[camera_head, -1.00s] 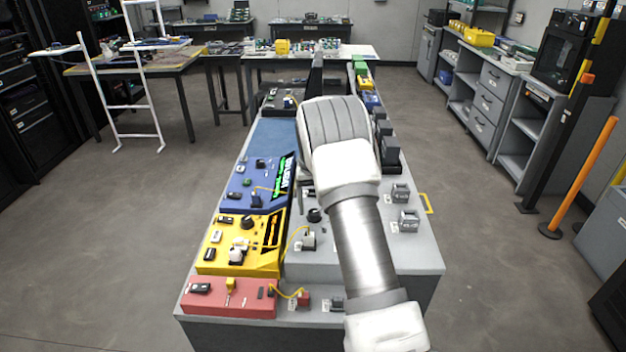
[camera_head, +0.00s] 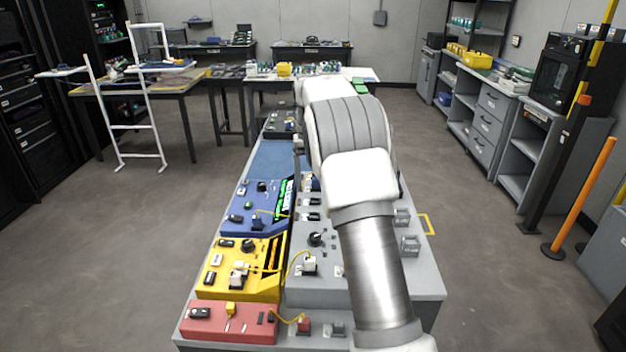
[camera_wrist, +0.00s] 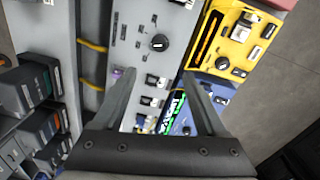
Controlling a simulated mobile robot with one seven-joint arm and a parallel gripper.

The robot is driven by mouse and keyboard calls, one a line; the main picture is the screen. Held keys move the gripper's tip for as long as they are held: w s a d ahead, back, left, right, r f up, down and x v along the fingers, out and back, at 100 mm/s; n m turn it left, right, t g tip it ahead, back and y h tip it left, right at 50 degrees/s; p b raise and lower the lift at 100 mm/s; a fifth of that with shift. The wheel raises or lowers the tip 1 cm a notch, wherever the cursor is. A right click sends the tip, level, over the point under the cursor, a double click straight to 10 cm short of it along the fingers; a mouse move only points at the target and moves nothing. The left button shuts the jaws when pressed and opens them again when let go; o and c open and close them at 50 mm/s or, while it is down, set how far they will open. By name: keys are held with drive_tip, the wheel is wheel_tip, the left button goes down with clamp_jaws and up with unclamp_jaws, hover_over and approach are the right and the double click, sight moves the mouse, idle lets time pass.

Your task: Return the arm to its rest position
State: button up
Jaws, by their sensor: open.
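My arm (camera_head: 368,255) reaches from the bottom of the head view forward over the grey workbench (camera_head: 420,282), and its links hide the bench's middle and right side. In the head view my gripper is hidden behind the arm. In the wrist view my gripper (camera_wrist: 152,85) shows two dark fingers spread wide, with nothing between them. It hangs above the bench panels, with a black knob (camera_wrist: 159,42) and small switches below it.
The bench carries a blue module (camera_head: 255,208), a yellow module (camera_head: 240,268) and a red module (camera_head: 232,322). A white ladder-like frame (camera_head: 140,128) stands at left. An orange post (camera_head: 585,195) and grey shelving (camera_head: 490,110) stand at right. The floor around is clear.

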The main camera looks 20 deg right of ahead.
idle(0.3)
drive_tip(key=s+a+r+t, duration=0.1)
drive_tip(key=s+a+r, duration=0.2)
drive_tip(key=s+r, duration=0.25)
drive_tip(key=s+a+r+n+t, duration=0.1)
drive_tip(key=s+a+r, duration=0.1)
drive_tip(key=s+r, duration=0.3)
drive_tip(key=s+a+r+t, duration=0.1)
drive_tip(key=s+a+r, duration=0.2)
drive_tip(key=s, duration=0.4)
drive_tip(key=s+a+f+t, duration=0.1)
drive_tip(key=s+a+f, duration=0.1)
drive_tip(key=s, duration=0.7)
drive_tip(key=s+a+f+n+t, duration=0.1)
drive_tip(key=s+a+f, duration=0.1)
drive_tip(key=s, duration=0.8)
drive_tip(key=shift+s+f+t, duration=0.25)
drive_tip(key=shift+f+t, duration=0.05)
drive_tip(key=shift+f, duration=0.05)
